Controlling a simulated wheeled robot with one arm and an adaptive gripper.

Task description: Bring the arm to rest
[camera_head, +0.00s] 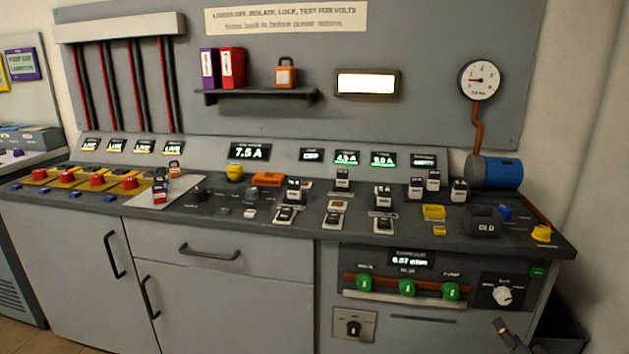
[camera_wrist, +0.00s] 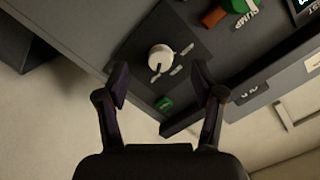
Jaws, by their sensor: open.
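My gripper (camera_wrist: 160,92) is open and empty in the wrist view, its two dark fingers spread apart. Beyond the fingers is a dark panel with a white rotary knob (camera_wrist: 161,57) and a small green button (camera_wrist: 164,103). In the head view only a dark tip of my gripper (camera_head: 508,335) shows at the bottom right, in front of the console's lower front. It is below the same white knob (camera_head: 502,295). The rest of my arm is out of view there.
A long grey control console (camera_head: 225,290) fills the middle, with switches and knobs on its top. Green handles (camera_head: 407,287) sit left of the knob panel. Bare floor (camera_wrist: 60,120) shows in the wrist view.

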